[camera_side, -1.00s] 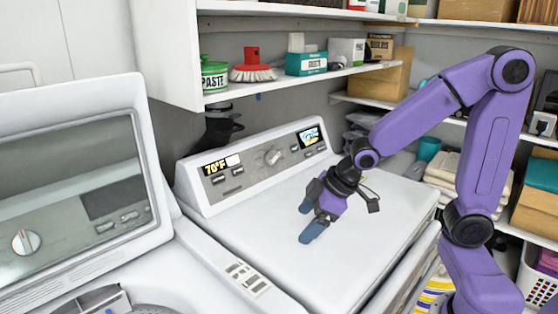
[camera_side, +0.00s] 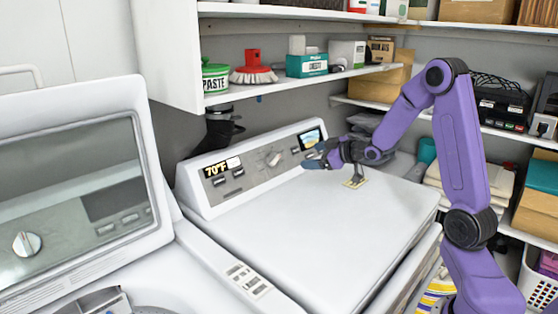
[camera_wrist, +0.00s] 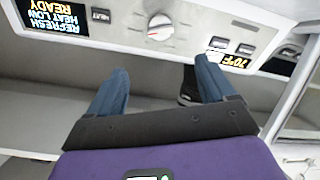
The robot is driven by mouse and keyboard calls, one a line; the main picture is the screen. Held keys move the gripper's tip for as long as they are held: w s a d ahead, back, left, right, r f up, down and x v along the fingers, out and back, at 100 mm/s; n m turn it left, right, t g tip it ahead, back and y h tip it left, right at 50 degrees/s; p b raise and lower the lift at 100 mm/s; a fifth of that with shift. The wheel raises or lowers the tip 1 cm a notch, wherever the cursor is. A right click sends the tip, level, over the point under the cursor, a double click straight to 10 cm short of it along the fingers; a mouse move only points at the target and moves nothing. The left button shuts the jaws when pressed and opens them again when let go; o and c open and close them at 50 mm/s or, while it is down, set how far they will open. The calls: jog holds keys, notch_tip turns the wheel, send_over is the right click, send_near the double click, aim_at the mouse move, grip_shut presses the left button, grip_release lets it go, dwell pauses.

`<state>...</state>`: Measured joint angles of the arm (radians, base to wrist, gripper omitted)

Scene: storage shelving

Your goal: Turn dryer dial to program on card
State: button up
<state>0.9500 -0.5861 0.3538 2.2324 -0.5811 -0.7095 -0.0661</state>
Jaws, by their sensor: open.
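The dryer (camera_side: 300,235) is white, with a sloped grey control panel at its back. Its round silver dial (camera_side: 273,159) sits mid-panel; in the wrist view the dial (camera_wrist: 160,27) is at top centre, with a small red mark on its face. A display (camera_wrist: 53,19), upside down in the wrist view, reads REFRESH, HEAT LOW, READY. A second display (camera_side: 215,168) reads 70°F. My gripper (camera_side: 318,157) is open and empty, right of the dial and apart from it. In the wrist view my gripper (camera_wrist: 160,75) has its blue fingers spread below the dial. I cannot make out a separate card.
A washer with an open lid (camera_side: 75,175) and its own knob (camera_side: 27,243) stands at the left. A shelf (camera_side: 300,83) with a green paste tub (camera_side: 215,76), a red brush (camera_side: 253,68) and boxes overhangs the panel.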

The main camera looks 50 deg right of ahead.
aim_at(277, 159)
jog(key=x, duration=1.6)
jog(key=shift+a+f, duration=0.1)
jog(key=c, duration=1.1)
